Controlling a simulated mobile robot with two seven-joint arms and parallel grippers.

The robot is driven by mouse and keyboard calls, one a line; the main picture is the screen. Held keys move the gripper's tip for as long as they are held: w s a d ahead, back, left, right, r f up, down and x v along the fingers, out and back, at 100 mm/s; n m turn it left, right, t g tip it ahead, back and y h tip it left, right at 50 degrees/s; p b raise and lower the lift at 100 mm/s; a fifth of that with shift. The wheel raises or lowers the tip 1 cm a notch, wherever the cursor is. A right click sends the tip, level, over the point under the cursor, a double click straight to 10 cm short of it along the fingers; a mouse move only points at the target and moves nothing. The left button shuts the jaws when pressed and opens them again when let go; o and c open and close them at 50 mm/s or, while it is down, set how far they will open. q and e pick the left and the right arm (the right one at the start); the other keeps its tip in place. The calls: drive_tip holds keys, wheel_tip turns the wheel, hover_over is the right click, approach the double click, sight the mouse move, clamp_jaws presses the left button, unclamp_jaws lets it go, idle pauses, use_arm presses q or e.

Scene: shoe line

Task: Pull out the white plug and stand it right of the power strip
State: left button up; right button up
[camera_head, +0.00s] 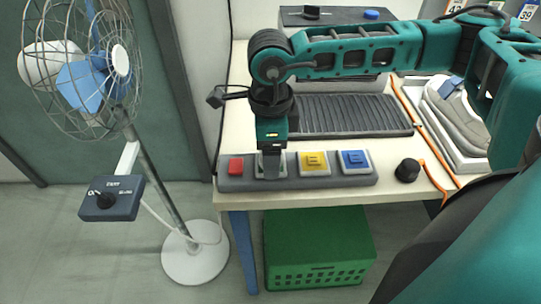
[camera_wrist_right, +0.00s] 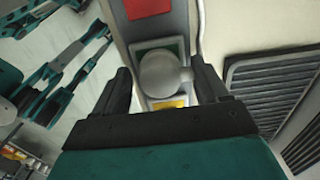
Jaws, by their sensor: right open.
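The grey power strip (camera_head: 222,183) lies along the front edge of the table. It has a red switch (camera_head: 236,166) at its left end and yellow (camera_head: 315,163) and blue (camera_head: 355,161) sockets to the right. The white plug (camera_wrist_right: 162,75) sits on the strip at the socket with a green surround, between the red switch and the yellow socket. My right gripper (camera_head: 271,163) points down over it. In the wrist view my right gripper (camera_wrist_right: 161,70) is open, with one finger on each side of the plug. The fingers partly hide the plug in the head view. My left gripper is not in view.
A black round plug (camera_head: 407,170) on an orange cable stands on the table right of the strip, with bare tabletop between. Behind are a dark ribbed mat (camera_head: 350,115) and a tray with a shoe (camera_head: 458,115). A fan (camera_head: 85,65) stands left; a green crate (camera_head: 318,245) is below.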

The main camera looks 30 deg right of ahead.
drive_tip(key=shift+b, duration=0.45)
idle(0.7)
clamp_jaws()
idle(0.7)
drive_tip(key=shift+r, duration=0.15)
drive_tip(key=shift+r+p, duration=1.9)
drive_tip(key=shift+r, duration=1)
